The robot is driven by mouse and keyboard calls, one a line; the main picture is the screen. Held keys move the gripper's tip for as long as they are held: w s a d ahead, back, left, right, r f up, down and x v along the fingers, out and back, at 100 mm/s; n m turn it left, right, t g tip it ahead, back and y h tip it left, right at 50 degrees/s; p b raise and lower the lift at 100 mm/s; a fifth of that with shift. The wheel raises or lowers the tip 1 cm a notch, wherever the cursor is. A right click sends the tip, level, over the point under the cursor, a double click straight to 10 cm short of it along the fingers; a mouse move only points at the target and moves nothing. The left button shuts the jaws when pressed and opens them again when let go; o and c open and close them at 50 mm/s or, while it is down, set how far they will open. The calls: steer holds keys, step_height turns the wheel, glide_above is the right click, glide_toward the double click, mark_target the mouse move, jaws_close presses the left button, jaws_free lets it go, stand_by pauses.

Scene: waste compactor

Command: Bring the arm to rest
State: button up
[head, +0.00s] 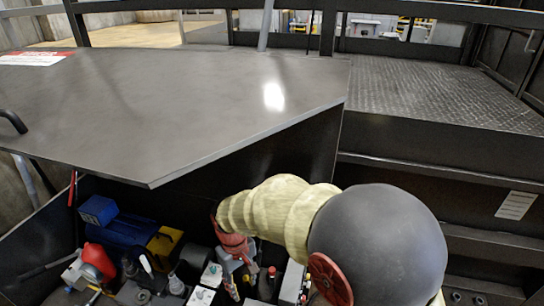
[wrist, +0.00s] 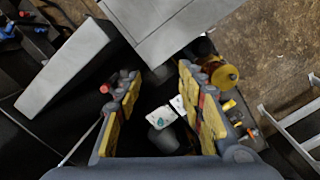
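My arm's cream segmented cover (head: 275,208) and dark grey joint (head: 380,245) reach from the lower right into an open machinery bay in the head view. The far end of the arm is down among the bay's parts, and I cannot make out the fingers there. In the wrist view my gripper (wrist: 162,78) is open, its two yellow-padded fingers wide apart. Nothing is held between them. A small white part and a dark grey cylinder (wrist: 163,117) show through the gap below, apart from the fingers as far as I can tell.
A dark metal lid (head: 170,100) is raised over the bay. Inside are a blue part (head: 97,209), a red part (head: 99,260) and a yellow block (head: 165,246). Steps and a tread-plate platform (head: 430,95) stand at right. Grey panels (wrist: 68,70) lie close to the fingers.

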steer(key=s+d+r+m+t, duration=0.2)
steer(key=s+d+r, duration=0.3)
steer(key=d+r, duration=0.2)
steer(key=s+d+r+m+t, duration=0.2)
steer(key=s+d+r, duration=0.3)
steer(key=d, duration=0.6)
steer(key=s+d+r+m+t, duration=0.2)
steer(key=s+d+r, duration=0.3)
steer(key=d+r, duration=0.3)
steer(key=shift+d+r+m, duration=0.4)
steer(key=shift+d+m, duration=0.35)
steer(key=shift+m, duration=0.15)
